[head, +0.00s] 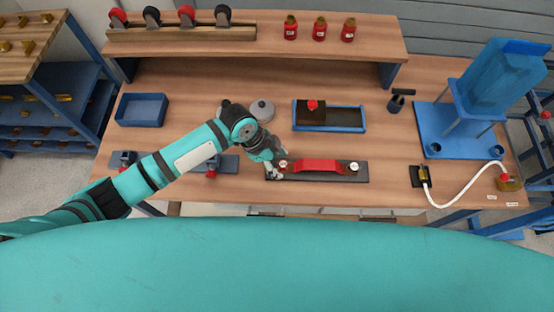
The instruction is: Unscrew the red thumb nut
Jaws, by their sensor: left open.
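A red bar (318,165) lies on a dark plate (362,174) near the table's front, with a small pale round fitting (354,166) at its right end and another (283,163) at its left end. My left gripper (275,172) is open, pointing down at the left end of this plate, close beside the left fitting; I cannot tell if they touch. A red knob (312,104) sits on a dark block in a blue-rimmed tray (295,116) behind it. Which red piece is the thumb nut is too small to tell. My right gripper is not in view.
Grey round pieces (262,109) stand behind my left arm. A blue bin (142,110) is at the left. A blue stand with a tank (503,78) and a white hose (455,197) are at the right. Red bottles (319,29) stand on the raised shelf.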

